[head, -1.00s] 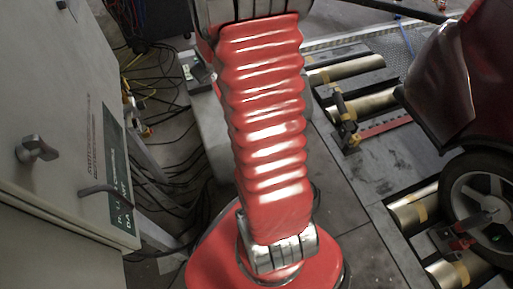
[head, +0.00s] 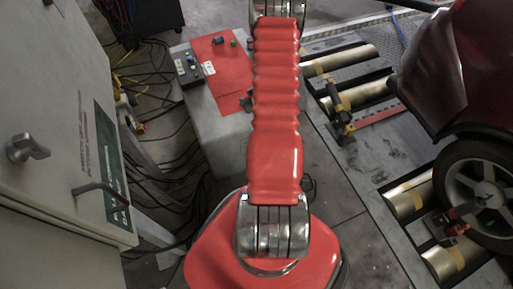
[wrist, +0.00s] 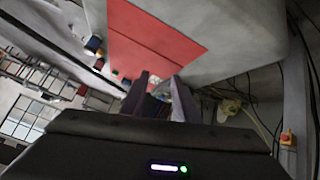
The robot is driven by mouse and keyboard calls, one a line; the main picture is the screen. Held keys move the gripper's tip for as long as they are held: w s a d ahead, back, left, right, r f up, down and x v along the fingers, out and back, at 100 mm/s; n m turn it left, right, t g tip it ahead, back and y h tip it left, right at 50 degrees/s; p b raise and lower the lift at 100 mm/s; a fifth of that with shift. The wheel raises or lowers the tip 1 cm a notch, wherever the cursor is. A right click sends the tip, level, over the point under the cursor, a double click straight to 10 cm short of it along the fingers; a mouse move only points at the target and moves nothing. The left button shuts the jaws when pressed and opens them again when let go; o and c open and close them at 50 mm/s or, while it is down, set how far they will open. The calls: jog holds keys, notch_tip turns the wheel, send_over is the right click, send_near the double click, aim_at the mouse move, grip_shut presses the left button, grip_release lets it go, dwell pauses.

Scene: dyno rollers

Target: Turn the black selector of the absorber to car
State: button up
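My gripper (wrist: 160,98) shows in the wrist view with its two dark fingers apart and nothing clearly between them. In the head view it is hidden behind my red arm. A red panel (head: 222,75) lies on a grey block beyond the arm, with small blue and green knobs at its far end. The red panel also fills the upper middle of the wrist view (wrist: 150,38), just past the fingertips. A small control box (head: 187,68) with coloured buttons stands at its left. I cannot make out which part is the black selector or where it points.
A grey cabinet (head: 60,125) with a turn handle (head: 27,148) stands close on the left. Cables (head: 165,160) lie on the floor beside it. At the right a dark red car (head: 440,75) has its wheel (head: 480,190) near the brass rollers (head: 410,197).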

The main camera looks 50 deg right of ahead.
jog(key=s+a+f+m+t, duration=0.1)
jog(key=s+a+f, duration=0.2)
jog(key=s+f, duration=0.3)
jog(key=s+a+f+m+t+h, duration=0.1)
jog(key=s+a+f, duration=0.3)
jog(key=f, duration=0.6)
jog(key=s+a+f+m+t+h, duration=0.1)
jog(key=s+a+f+m, duration=0.1)
jog(key=s+f, duration=0.6)
jog(key=shift+s+a+f+t, duration=0.25)
jog(key=shift+s+a, duration=0.2)
jog(key=shift+a, duration=0.45)
jog(key=x, duration=1.3)
jog(key=shift+w+d, duration=0.3)
jog(key=shift+d, duration=0.05)
jog(key=shift+c, duration=0.5)
grip_shut()
